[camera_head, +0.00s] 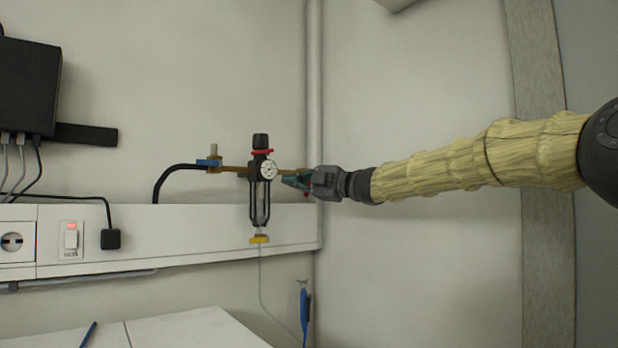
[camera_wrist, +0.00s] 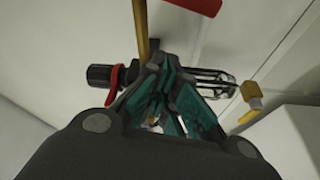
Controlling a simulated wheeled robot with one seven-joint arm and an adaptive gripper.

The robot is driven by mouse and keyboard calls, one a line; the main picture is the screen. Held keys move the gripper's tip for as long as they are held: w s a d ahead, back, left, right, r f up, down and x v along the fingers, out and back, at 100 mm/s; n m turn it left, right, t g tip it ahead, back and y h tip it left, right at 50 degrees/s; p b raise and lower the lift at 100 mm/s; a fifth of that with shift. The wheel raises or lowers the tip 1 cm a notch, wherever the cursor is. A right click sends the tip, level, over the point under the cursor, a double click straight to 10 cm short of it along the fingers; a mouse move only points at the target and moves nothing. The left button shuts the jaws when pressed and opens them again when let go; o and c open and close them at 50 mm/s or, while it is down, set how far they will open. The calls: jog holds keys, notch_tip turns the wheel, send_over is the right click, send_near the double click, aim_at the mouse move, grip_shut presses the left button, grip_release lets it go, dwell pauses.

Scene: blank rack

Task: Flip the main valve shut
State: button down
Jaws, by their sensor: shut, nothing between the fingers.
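A brass pipe (camera_head: 235,169) runs along the wall through a black regulator (camera_head: 262,165) with a red ring and a round gauge. A blue-handled valve (camera_head: 208,162) is at its left end, handle lying level along the pipe. In the wrist view a red handle (camera_wrist: 195,5) beside the brass pipe (camera_wrist: 142,30) is cut off by the top edge. Which handle is the main valve is not marked. My gripper (camera_head: 290,181) is shut and empty just right of the regulator; its teal fingers (camera_wrist: 165,80) overlap the regulator in the wrist view. Contact cannot be told.
A white wall duct (camera_head: 170,240) runs below the pipe, with a socket and red-lit switch (camera_head: 71,238). A vertical pipe (camera_head: 314,100) stands in the corner behind my gripper. A black hose (camera_head: 168,180) joins the valve. A white worktop (camera_head: 190,330) lies below.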

jog(key=w+d+p, duration=0.1)
jog(key=w+d+f, duration=0.1)
jog(key=shift+w+d+p, duration=0.2)
jog(key=shift+d+p, duration=0.15)
jog(key=shift+d, duration=0.05)
